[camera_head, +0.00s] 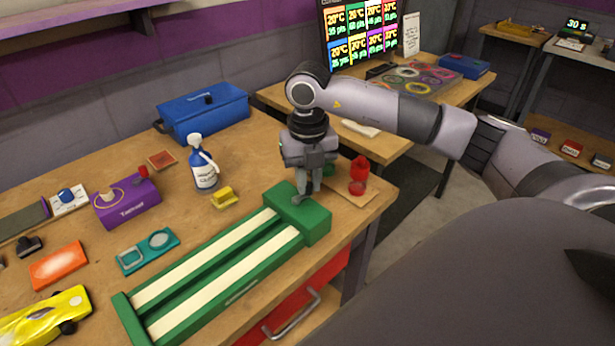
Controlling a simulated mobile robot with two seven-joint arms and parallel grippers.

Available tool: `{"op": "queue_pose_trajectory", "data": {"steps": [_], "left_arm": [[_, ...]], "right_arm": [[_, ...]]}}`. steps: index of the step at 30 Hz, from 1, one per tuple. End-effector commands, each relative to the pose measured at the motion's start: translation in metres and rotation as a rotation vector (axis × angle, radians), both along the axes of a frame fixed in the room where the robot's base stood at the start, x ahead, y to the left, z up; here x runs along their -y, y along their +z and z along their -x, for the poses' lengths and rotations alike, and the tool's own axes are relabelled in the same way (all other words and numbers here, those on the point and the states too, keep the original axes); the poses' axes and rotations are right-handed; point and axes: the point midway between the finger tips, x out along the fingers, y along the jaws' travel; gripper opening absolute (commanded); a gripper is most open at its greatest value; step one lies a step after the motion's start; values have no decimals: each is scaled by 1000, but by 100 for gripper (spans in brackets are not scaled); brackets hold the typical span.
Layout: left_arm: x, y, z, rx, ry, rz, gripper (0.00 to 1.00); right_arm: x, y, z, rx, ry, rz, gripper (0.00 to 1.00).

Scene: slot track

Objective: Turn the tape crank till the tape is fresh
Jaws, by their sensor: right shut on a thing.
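A long green frame (123,306) lies on the wooden workbench, with two parallel cream tape strips (222,290) running along it. The strips look pale and even, with no dark marks that I can make out. A green block (314,227) closes the frame's far right end. My right gripper (306,197) points down at the top of this block, its fingers shut on the tape crank there. The crank is mostly hidden by the fingers, so its angle cannot be told. My left gripper is not in view.
A red bottle (358,177) stands close right of my right gripper. A yellow block (225,197), a spray bottle (202,168) and a blue toolbox (205,112) stand behind the frame. A yellow car (42,318) is at the left front.

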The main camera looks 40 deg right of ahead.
Motion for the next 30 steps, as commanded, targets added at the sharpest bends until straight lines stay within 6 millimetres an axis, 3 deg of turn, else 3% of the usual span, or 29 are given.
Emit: {"op": "queue_pose_trajectory", "data": {"steps": [13,14,15,16,25,30], "left_arm": [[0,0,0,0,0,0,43],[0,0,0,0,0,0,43],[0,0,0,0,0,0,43],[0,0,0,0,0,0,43],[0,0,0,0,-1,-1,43],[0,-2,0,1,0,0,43]], "right_arm": [[1,1,0,4,-10,1,0],[1,1,0,4,-10,1,28],[1,1,0,3,-10,0,41],[1,1,0,3,-10,0,44],[0,2,0,2,-9,0,44],[0,22,-1,7,-8,0,44]]}}
